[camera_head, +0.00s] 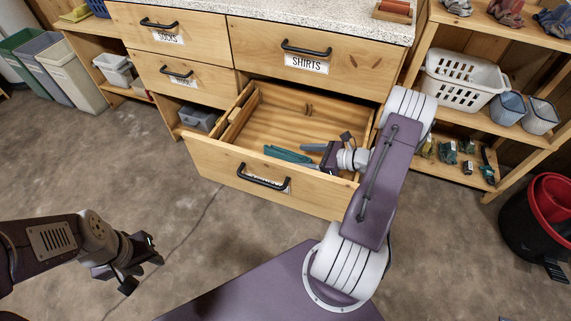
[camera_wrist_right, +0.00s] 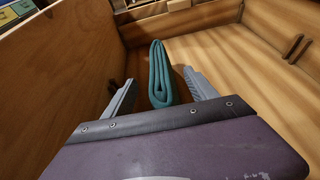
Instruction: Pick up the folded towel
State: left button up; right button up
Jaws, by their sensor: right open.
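The folded towel is a narrow teal bundle (camera_head: 289,154) lying in the open lower drawer (camera_head: 228,167), near its front wall. In the right wrist view the towel (camera_wrist_right: 160,75) stands on its folded edge, with its near end between the two fingers. My right gripper (camera_head: 316,158) reaches into the drawer from the right; it also shows in the right wrist view (camera_wrist_right: 160,92), open, with a finger on each side of the towel and gaps between. My left gripper (camera_head: 141,264) hangs over the floor at the lower left, away from the drawer; its jaw state is unclear.
The open drawer's walls surround my right gripper, and the rest of its floor is mostly bare. A shut drawer labelled SHIRTS (camera_head: 311,60) is above. Shelves with a white basket (camera_head: 461,81) stand to the right, near a black-and-red bucket (camera_head: 545,215).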

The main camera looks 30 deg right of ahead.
aim_at(290, 153)
jog(key=b+x, duration=0.2)
jog(key=x, duration=0.3)
jog(key=shift+s+a+b, duration=0.15)
jog(key=shift+s+b, duration=0.05)
jog(key=shift+b, duration=0.15)
jog(key=shift+w+a, duration=0.1)
jog(key=shift+w, duration=0.05)
grip_shut()
jog(key=shift+r, duration=0.1)
notch_tip(290, 153, up, 4)
jog(key=p, duration=0.2)
jog(key=shift+r+p, duration=0.1)
jog(key=shift+p, duration=0.3)
jog(key=s+d+r+p, duration=0.4)
jog(key=s+d+r, duration=0.2)
jog(key=d, duration=0.3)
jog(key=shift+s+d+r, duration=0.3)
jog(key=shift+s+r, duration=0.05)
jog(key=shift+s, duration=0.1)
